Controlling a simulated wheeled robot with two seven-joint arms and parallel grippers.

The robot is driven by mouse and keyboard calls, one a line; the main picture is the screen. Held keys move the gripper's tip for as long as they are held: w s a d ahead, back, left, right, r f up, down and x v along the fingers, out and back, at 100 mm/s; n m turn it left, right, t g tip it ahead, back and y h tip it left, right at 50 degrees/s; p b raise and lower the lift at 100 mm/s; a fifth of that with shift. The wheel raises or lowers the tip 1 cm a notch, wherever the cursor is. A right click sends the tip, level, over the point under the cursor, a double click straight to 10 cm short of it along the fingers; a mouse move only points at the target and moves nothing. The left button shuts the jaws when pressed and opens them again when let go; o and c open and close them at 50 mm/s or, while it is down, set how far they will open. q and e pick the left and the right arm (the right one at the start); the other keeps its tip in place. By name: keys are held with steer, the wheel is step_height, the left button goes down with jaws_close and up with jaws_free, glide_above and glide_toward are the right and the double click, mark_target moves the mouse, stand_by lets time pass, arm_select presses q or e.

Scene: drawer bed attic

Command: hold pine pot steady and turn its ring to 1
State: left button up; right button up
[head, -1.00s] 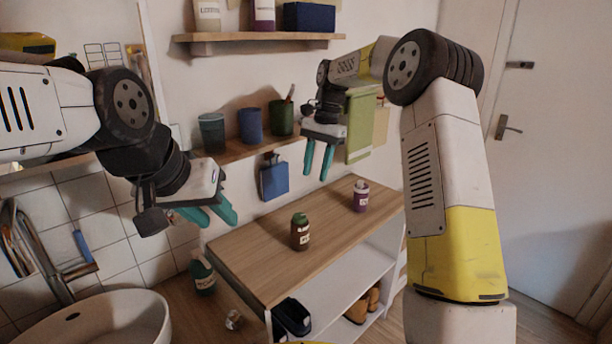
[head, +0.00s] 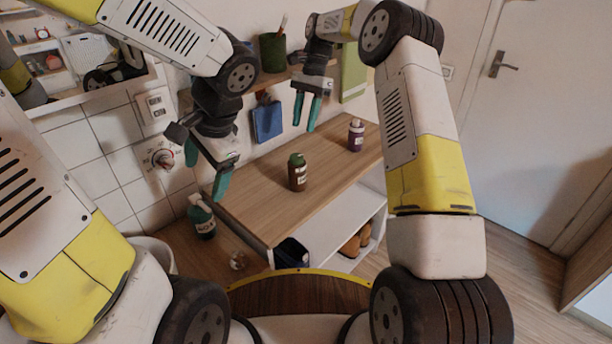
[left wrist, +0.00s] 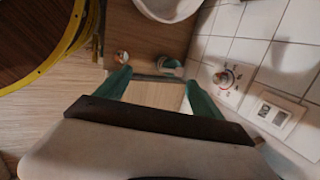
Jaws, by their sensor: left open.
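A brown jar with a green lid (head: 297,172) stands upright on the wooden top of the shelf unit (head: 255,205). It may be the pine pot; its label is too small to read. A purple jar with a pale top (head: 356,135) stands farther back to the right. No ring setting can be made out. My left gripper (head: 206,170) is open and empty, left of the brown jar and apart from it; its spread fingers also show in the left wrist view (left wrist: 157,78). My right gripper (head: 304,124) has its fingers apart, empty, above the far side of the unit.
A green bottle (head: 201,215) and a small object (head: 237,261) are left of the unit. A blue item (head: 267,120) hangs behind. The wooden top's front is clear.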

arm_select(q)
steer(key=w+d+f+m+t+y, duration=0.1)
steer(key=w+f+m+y, duration=0.25)
steer(key=w+m, duration=0.2)
steer(key=m+t+h, duration=0.2)
steer(key=m+t, duration=0.7)
steer(key=m, duration=0.8)
glide_toward(297, 174)
steer(key=shift+n, duration=0.25)
steer(key=x, duration=0.2)
steer(key=f+x, duration=0.1)
steer(key=x, duration=0.2)
steer(key=shift+d, duration=0.1)
steer(key=shift+w+d+f, duration=0.2)
steer(key=shift+w, duration=0.05)
steer(key=shift+m+h, duration=0.25)
steer(key=shift+m, duration=0.15)
steer(key=x, duration=0.7)
steer(key=shift+w+a, duration=0.1)
steer(key=shift+w, duration=0.25)
